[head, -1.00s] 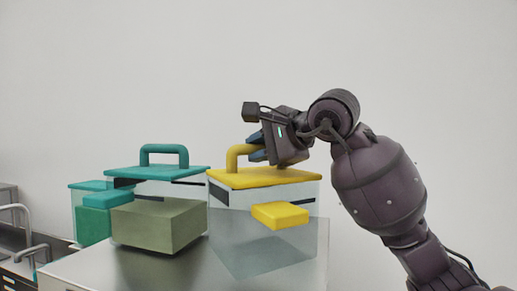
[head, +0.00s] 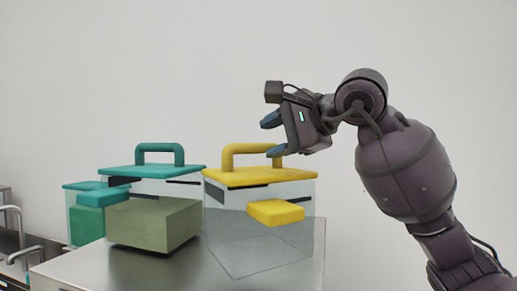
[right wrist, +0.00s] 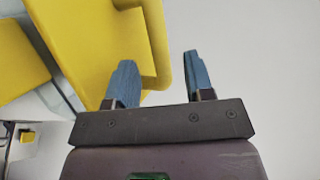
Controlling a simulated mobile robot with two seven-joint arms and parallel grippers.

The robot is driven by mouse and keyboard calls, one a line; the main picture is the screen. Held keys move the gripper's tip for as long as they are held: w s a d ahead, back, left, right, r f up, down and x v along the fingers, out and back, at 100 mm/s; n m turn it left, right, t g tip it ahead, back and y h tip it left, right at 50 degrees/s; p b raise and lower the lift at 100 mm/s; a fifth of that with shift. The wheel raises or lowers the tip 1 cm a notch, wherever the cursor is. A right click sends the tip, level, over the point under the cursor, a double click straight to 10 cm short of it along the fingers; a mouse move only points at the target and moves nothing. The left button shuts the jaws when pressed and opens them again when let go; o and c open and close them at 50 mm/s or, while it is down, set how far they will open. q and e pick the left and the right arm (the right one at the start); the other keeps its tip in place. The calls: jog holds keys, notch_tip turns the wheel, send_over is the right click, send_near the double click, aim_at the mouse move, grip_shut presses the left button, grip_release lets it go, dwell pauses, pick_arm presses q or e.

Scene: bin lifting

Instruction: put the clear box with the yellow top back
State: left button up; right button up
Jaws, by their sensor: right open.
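The clear box with the yellow top (head: 262,176) stands on the metal surface in the head view, to the right of a teal-topped box. Its yellow arched handle (head: 228,160) rises from the lid. My right gripper (head: 271,136) is open and empty, just above and to the right of the handle, apart from it. In the right wrist view the two blue fingers (right wrist: 162,78) show spread, with the yellow lid (right wrist: 95,40) and handle beyond and to the left. My left gripper is not in view.
A clear box with a teal top (head: 152,172) stands close on the left, with an olive block (head: 153,224) in front. A smaller teal-lidded box (head: 85,225) is farther left. The metal surface (head: 85,270) is bare at its front left. Open air lies above the boxes.

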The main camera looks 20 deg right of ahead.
jog(key=v, duration=0.7)
jog(key=shift+b, duration=0.4)
